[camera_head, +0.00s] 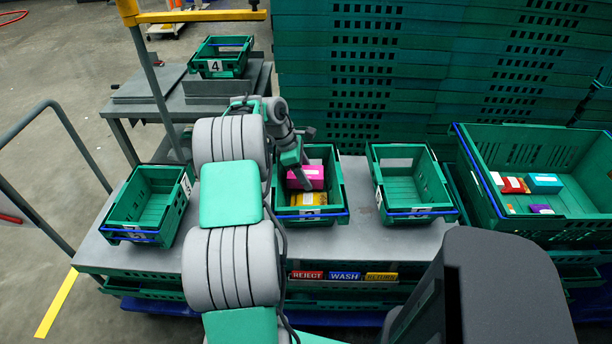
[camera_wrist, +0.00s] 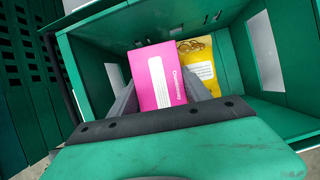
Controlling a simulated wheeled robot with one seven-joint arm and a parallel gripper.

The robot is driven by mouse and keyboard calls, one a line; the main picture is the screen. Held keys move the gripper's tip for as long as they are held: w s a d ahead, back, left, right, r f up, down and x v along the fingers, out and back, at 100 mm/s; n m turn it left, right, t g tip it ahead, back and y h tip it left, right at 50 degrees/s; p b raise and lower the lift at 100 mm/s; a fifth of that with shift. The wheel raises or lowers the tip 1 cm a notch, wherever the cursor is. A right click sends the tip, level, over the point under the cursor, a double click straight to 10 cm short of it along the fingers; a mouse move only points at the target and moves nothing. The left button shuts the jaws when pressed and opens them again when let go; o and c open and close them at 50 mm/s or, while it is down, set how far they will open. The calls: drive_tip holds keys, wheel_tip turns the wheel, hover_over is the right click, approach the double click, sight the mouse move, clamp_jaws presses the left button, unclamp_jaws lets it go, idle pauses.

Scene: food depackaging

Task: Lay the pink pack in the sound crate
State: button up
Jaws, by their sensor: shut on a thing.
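The pink pack (camera_head: 306,176) is a small box with a white label. In the wrist view the pink pack (camera_wrist: 158,76) sits between the fingers of my gripper (camera_wrist: 165,98), which is shut on it. In the head view my gripper (camera_head: 300,178) is inside the middle green crate (camera_head: 337,160) on the table, with the pack above or at the crate's floor; I cannot tell if it touches. A yellow pack (camera_head: 309,200) lies in the same crate, beside the pink one, and shows in the wrist view (camera_wrist: 200,62). No damage marks tell which crate is sound.
Empty green crates stand on the table to the left (camera_head: 146,205) and right (camera_head: 405,190). A large crate (camera_head: 480,190) at far right holds several small packs. Crate 4 (camera_head: 215,60) stands on the back table. REJECT, WASH and RETURN labels (camera_head: 345,275) line the table front.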

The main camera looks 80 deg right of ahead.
drive_tip(key=shift+f, duration=0.55)
drive_tip(key=o, duration=1.5)
drive_tip(key=shift+a, duration=0.1)
